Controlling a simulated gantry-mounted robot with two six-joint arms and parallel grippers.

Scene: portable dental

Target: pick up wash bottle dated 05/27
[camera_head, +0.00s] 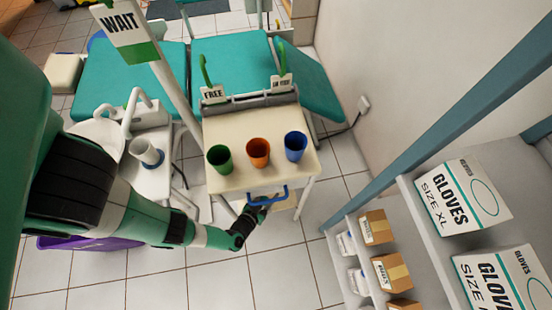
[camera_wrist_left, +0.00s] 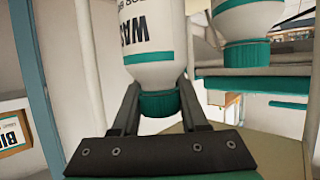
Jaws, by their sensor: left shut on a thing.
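In the left wrist view, a white wash bottle (camera_wrist_left: 152,42) with a teal cap (camera_wrist_left: 158,104) fills the middle, its cap end toward my gripper. Its label reads in part "WAS"; no date is legible. My left gripper (camera_wrist_left: 158,92) is shut on this bottle, with a finger on each side of the cap. A second bottle (camera_wrist_left: 247,18) with a teal cap stands to the right, apart from my fingers. In the head view, my left gripper (camera_head: 262,212) is at the front of the cart, by the blue handle; the bottles are hidden there. My right gripper is not in view.
The cream cart (camera_head: 228,137) carries a green cup (camera_head: 219,159), an orange cup (camera_head: 258,152) and a blue cup (camera_head: 295,147). Its blue handle (camera_head: 267,194) is close to my gripper. Shelves with glove boxes (camera_head: 462,205) stand at the right.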

